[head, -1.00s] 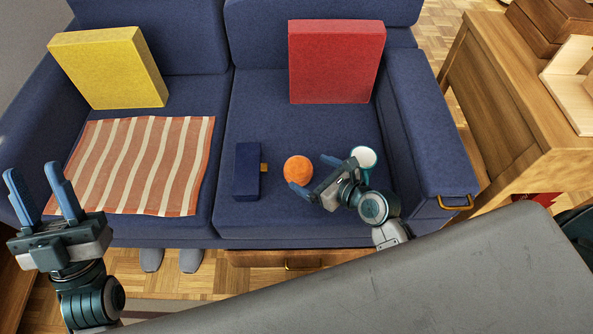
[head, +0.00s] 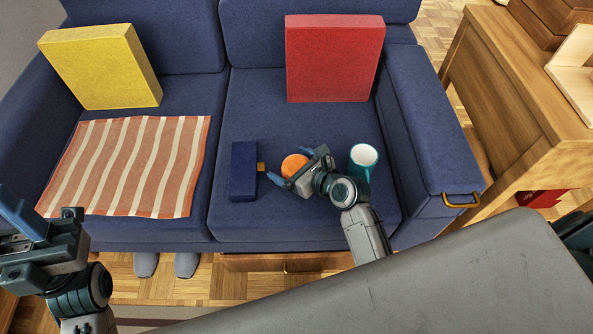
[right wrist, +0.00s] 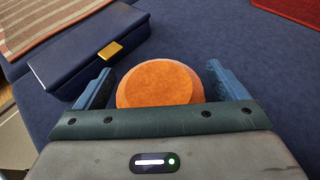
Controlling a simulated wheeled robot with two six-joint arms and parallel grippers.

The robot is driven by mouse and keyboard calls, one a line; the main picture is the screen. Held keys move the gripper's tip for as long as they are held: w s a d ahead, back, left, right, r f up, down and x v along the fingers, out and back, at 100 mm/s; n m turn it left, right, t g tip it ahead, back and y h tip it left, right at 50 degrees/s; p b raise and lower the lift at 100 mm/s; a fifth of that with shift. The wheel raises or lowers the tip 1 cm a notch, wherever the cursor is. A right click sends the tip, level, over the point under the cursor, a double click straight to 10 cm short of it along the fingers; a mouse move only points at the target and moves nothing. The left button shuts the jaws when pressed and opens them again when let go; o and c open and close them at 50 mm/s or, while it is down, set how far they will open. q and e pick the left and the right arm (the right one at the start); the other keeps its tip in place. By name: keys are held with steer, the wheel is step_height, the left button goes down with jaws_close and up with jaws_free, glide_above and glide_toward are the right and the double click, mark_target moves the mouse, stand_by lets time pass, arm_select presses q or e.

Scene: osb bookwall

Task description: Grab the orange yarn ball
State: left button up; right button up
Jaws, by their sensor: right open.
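The orange yarn ball (head: 294,165) rests on the right seat cushion of the blue sofa. My right gripper (head: 290,168) is at the ball, its open fingers reaching past either side of it. In the right wrist view the ball (right wrist: 158,84) sits between the two blue fingers, with its lower part hidden behind the gripper body. I cannot tell whether the fingers touch it. My left gripper (head: 45,220) is at the lower left edge of the head view, away from the ball and partly cut off; its finger gap is not clear.
A dark blue box (head: 244,172) with a yellow tab lies just left of the ball. A teal mug (head: 362,160) stands close right of my right gripper. A striped cloth (head: 130,165), yellow cushion (head: 103,68) and red cushion (head: 333,60) are on the sofa (head: 250,120).

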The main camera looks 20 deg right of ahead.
steer(key=c, duration=1.1)
